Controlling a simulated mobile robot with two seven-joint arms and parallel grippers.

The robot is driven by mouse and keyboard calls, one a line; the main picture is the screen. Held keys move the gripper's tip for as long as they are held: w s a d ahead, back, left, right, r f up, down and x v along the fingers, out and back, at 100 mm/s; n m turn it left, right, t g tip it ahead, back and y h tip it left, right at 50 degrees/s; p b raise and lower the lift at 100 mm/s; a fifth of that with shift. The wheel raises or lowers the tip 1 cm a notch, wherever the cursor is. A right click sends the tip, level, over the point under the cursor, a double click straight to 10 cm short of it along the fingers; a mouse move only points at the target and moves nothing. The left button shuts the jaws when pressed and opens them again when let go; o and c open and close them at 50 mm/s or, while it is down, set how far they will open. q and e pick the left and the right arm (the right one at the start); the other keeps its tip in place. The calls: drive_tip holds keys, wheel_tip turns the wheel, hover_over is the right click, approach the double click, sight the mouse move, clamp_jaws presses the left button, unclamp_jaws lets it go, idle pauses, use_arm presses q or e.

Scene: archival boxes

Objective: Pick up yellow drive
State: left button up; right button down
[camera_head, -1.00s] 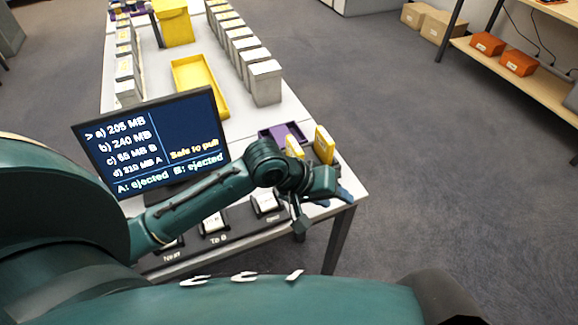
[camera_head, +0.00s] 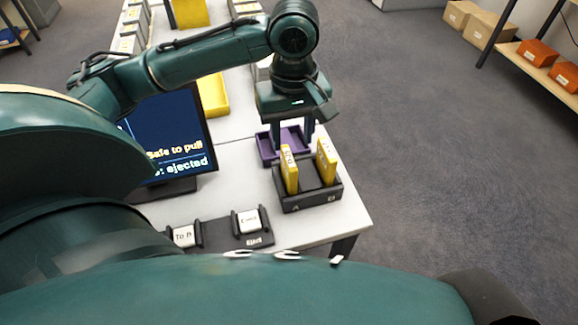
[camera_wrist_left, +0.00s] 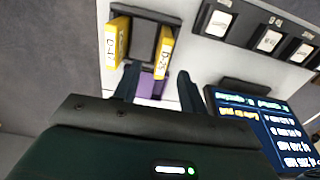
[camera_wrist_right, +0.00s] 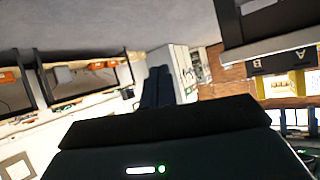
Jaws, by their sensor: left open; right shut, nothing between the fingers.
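Two yellow drives stand upright in a dark two-slot dock (camera_head: 318,197): one yellow drive (camera_head: 289,170) in the left slot marked A, the other yellow drive (camera_head: 326,160) in the right slot. In the left wrist view they show as a labelled drive (camera_wrist_left: 117,42) and a second one (camera_wrist_left: 163,52); the lettering is too blurred to read surely. My left gripper (camera_head: 292,143) points down, open and empty, above the purple tray just behind the dock. Its fingers (camera_wrist_left: 157,88) also show in the left wrist view. My right gripper (camera_wrist_right: 158,87) is shut and empty, seen only in its own wrist view.
The purple tray (camera_head: 266,148) lies behind the dock. A monitor (camera_head: 170,135) reading "Safe to pull" stands left of it. Labelled buttons (camera_head: 247,221) line the table's front. A yellow tray (camera_head: 213,95) and grey boxes lie farther back. Floor right of the table is clear.

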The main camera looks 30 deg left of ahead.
sight(289, 157)
use_arm(q)
wheel_tip(289, 157, down, 2)
drive_tip(key=shift+s+a+f+b, duration=0.1)
drive_tip(key=shift+f+b, duration=0.1)
drive_tip(key=shift+f, duration=0.7)
drive_tip(key=shift+w+a+f+b, duration=0.1)
drive_tip(key=shift+f+b, duration=0.05)
drive_tip(key=shift+f, duration=0.75)
drive_tip(key=shift+s+a+f+b, duration=0.1)
drive_tip(key=shift+f+b, duration=0.1)
drive_tip(key=shift+f, duration=0.7)
drive_tip(key=shift+c, duration=0.2)
clamp_jaws()
